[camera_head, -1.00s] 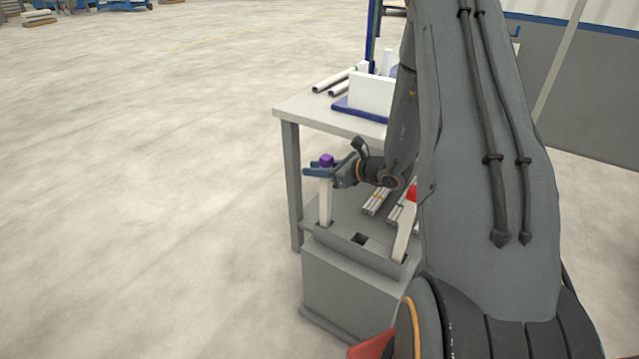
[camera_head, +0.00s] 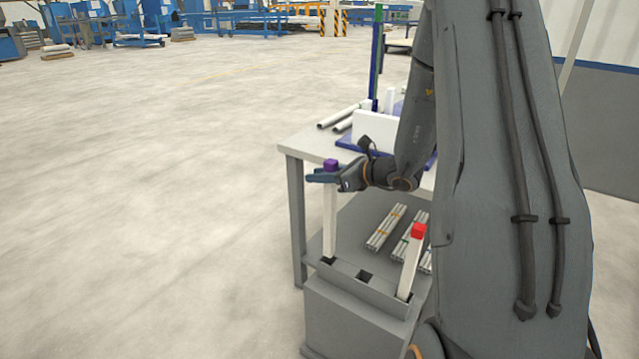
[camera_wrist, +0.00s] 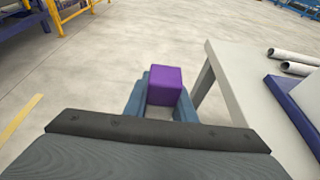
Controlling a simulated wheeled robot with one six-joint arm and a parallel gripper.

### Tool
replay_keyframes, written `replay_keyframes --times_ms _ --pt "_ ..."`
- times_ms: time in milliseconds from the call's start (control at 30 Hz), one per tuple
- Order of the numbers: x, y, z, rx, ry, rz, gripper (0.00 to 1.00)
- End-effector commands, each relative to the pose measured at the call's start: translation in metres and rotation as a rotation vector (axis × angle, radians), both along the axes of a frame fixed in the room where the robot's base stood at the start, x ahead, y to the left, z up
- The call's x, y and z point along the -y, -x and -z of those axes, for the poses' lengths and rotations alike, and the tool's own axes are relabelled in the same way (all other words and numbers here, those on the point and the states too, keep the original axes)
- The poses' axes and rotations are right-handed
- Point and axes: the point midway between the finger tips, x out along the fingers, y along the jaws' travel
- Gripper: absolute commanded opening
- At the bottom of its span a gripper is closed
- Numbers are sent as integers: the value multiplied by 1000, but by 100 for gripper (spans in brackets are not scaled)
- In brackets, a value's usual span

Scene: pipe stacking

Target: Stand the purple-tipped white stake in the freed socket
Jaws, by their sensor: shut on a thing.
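The purple-tipped white stake (camera_head: 329,218) stands about upright, its lower end at the left socket of the grey box (camera_head: 350,325). I cannot tell whether that end is inside the socket or just above it. My gripper (camera_head: 323,177) is shut on the stake just below its purple tip (camera_head: 331,164). In the wrist view the purple tip (camera_wrist: 164,85) sits between the blue fingers. The middle socket (camera_head: 365,275) is empty. A red-tipped white stake (camera_head: 411,268) stands tilted in the right socket.
A table (camera_head: 300,148) behind the box carries pipes (camera_head: 338,115) and a white block on a blue base (camera_head: 374,132). Bundles of pipes (camera_head: 387,227) lie on its lower shelf. Open floor (camera_head: 140,220) lies to the left.

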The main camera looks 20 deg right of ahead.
Motion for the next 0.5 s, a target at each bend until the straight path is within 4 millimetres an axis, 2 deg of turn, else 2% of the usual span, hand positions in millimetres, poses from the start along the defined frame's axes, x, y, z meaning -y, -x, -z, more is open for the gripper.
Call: replay_keyframes --times_ms 100,500 --pt "0 0 -14 2 0 1 0" --pt "0 0 -43 2 0 0 0"
